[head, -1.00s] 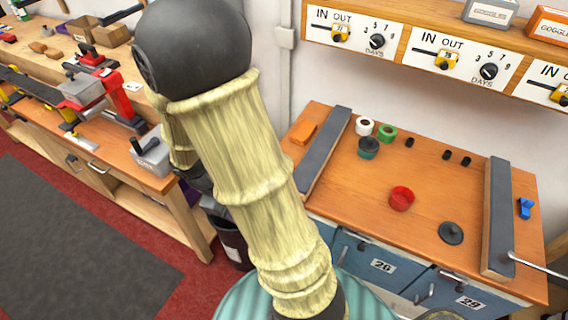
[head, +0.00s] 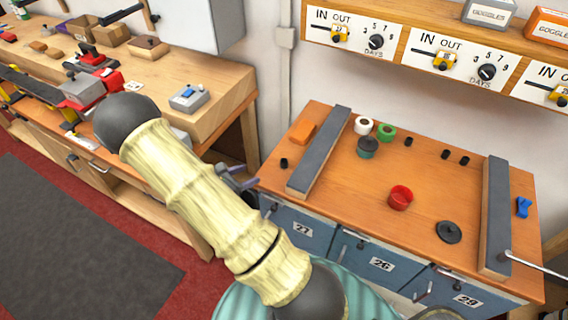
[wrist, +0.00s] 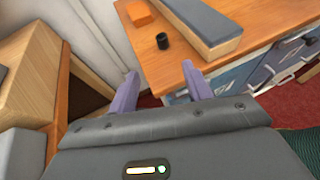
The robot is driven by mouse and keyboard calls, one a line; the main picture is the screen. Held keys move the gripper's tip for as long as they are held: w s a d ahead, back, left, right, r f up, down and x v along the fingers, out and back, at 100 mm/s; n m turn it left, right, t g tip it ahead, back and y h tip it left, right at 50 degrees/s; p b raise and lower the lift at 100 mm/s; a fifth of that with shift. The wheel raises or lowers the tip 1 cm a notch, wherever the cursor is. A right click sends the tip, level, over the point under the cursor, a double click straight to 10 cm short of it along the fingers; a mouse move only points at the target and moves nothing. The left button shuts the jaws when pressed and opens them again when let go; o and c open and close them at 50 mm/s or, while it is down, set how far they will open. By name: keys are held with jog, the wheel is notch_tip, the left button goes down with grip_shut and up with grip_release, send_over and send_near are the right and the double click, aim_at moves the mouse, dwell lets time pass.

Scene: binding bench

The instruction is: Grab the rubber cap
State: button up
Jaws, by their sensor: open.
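Small black caps that look like rubber stand on the orange-brown bench top (head: 330,215). One cap (head: 283,162) is alone near the left edge, left of the left grey bar. It also shows in the wrist view (wrist: 162,41), upright beside the bar. Others (head: 408,141) stand toward the back, right of that bar. My gripper (head: 238,178) is just off the bench's left edge. In the wrist view its purple fingers (wrist: 160,78) are apart and empty, with the lone cap beyond them and not touching.
The left grey-topped bar (head: 320,150) lies close beside the lone cap, and an orange block (head: 302,133) is behind it. A red cup (head: 400,197) and a dark disc (head: 449,232) stand farther right. A wooden workbench (head: 215,110) is at left.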

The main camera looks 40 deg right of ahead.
jog(key=p, duration=0.3)
send_near(284, 161)
jog(key=x, duration=0.5)
jog(key=shift+w+d+f, duration=0.1)
jog(key=shift+w+f, duration=0.2)
jog(key=shift+s, duration=0.1)
jog(key=shift+d+p, duration=0.3)
jog(key=shift+p, duration=0.2)
jog(key=p+x, duration=0.1)
jog(key=x, duration=0.2)
jog(key=shift+s+d+p, duration=0.1)
jog(key=shift+d+p, duration=0.25)
jog(key=shift+p, duration=0.05)
jog(key=shift+d+f, duration=0.25)
jog(key=shift+d, duration=0.1)
